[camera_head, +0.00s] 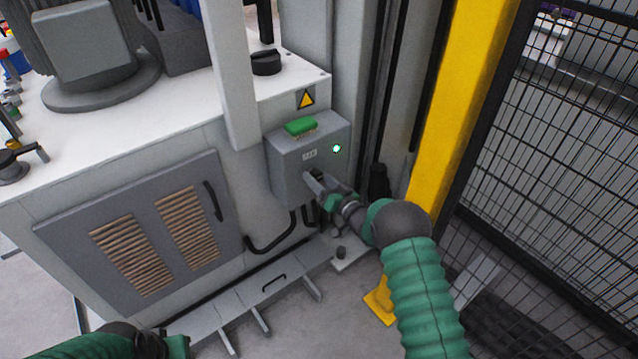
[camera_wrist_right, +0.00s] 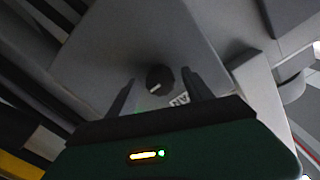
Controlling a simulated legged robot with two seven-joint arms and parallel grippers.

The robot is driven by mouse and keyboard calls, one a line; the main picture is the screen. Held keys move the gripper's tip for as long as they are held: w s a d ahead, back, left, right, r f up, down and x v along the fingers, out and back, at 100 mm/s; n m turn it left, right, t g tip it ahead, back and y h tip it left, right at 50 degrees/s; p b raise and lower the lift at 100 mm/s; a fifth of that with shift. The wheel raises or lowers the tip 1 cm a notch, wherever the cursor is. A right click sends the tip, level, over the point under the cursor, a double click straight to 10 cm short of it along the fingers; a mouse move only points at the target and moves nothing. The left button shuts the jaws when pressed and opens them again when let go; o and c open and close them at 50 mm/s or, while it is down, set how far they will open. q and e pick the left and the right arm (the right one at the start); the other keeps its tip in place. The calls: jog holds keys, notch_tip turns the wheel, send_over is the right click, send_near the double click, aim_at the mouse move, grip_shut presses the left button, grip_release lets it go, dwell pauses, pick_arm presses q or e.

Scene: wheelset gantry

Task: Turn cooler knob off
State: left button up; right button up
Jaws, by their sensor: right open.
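The cooler control box (camera_head: 290,165) is grey and fixed to the side of the white machine cabinet. On its front are a label and a lit green-white lamp (camera_head: 336,148). My right gripper (camera_head: 314,181) is at the lower front of the box, its fingers pointing at it. In the right wrist view the dark round knob (camera_wrist_right: 159,78) with a pale mark sits between the two open fingers (camera_wrist_right: 158,92). I cannot tell whether they touch it. Part of my left arm shows at the bottom left; its fingers are not in view.
A green block (camera_head: 300,127) lies on top of the box, under a yellow warning sign (camera_head: 306,98). A yellow post (camera_head: 465,90) and black mesh fence (camera_head: 565,150) stand to the right. Black cables (camera_head: 270,245) hang below the box. A vented panel (camera_head: 140,235) is left.

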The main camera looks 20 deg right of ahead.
jog(key=shift+c, duration=0.3)
grip_shut()
